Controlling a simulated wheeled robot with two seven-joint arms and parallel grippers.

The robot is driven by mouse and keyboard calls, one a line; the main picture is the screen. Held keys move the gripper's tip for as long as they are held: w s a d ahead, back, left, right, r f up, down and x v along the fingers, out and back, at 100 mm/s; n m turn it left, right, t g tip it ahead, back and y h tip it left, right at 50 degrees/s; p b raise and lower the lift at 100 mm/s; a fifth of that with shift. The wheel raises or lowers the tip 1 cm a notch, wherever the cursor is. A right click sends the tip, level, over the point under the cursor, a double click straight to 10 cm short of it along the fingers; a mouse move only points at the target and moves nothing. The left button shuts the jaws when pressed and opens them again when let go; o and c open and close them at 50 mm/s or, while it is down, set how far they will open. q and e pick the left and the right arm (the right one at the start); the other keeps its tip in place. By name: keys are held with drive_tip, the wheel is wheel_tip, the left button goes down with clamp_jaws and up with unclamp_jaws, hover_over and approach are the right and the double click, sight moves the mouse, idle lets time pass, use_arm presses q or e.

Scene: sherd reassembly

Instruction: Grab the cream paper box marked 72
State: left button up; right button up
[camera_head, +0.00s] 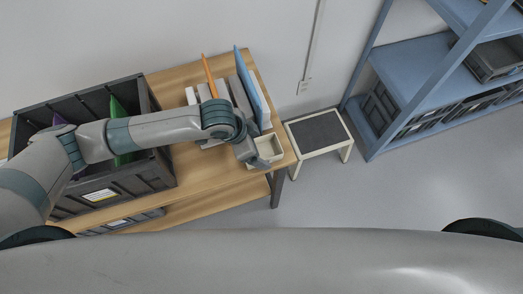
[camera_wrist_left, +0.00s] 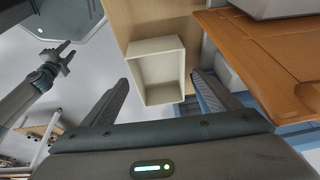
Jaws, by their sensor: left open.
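A small open-topped cream box (camera_head: 270,147) stands at the right end of the wooden table in the head view. My left gripper (camera_head: 256,158) is at its near side and partly covers it. In the left wrist view the cream box (camera_wrist_left: 158,72) lies ahead, between the lines of the two open fingers (camera_wrist_left: 160,84). Nothing is held in them. I cannot make out a number on the box. What looks like my right gripper (camera_wrist_left: 60,56) shows small at the left of the left wrist view, away from the box; its jaws are unclear.
Upright boards and files, including a blue one (camera_head: 254,88) and an orange one (camera_head: 208,76), stand just behind the box. A dark crate (camera_head: 150,178) fills the table's left part. A stool (camera_head: 319,131) stands right of the table. Blue shelving (camera_head: 412,75) stands farther right.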

use_arm(q)
drive_tip(key=shift+f, duration=0.2)
idle(0.4)
drive_tip(key=c, duration=1.1)
drive_tip(key=shift+r, duration=0.45)
drive_tip(key=r, duration=0.2)
drive_tip(key=r+b, duration=0.1)
drive_tip(key=r, duration=0.1)
drive_tip(key=shift+s+d+b, duration=0.15)
drive_tip(key=shift+s+b, duration=0.05)
drive_tip(key=shift+b, duration=0.1)
drive_tip(key=s+r, duration=0.2)
drive_tip(key=s, duration=0.1)
drive_tip(key=s+d+r+b, duration=0.1)
drive_tip(key=s+r, duration=0.1)
drive_tip(key=s, duration=0.2)
drive_tip(key=s+d+r, duration=0.1)
drive_tip(key=s+r, duration=0.1)
drive_tip(key=s, duration=0.2)
drive_tip(key=shift+d+r, duration=0.2)
drive_tip(key=shift+r, duration=0.1)
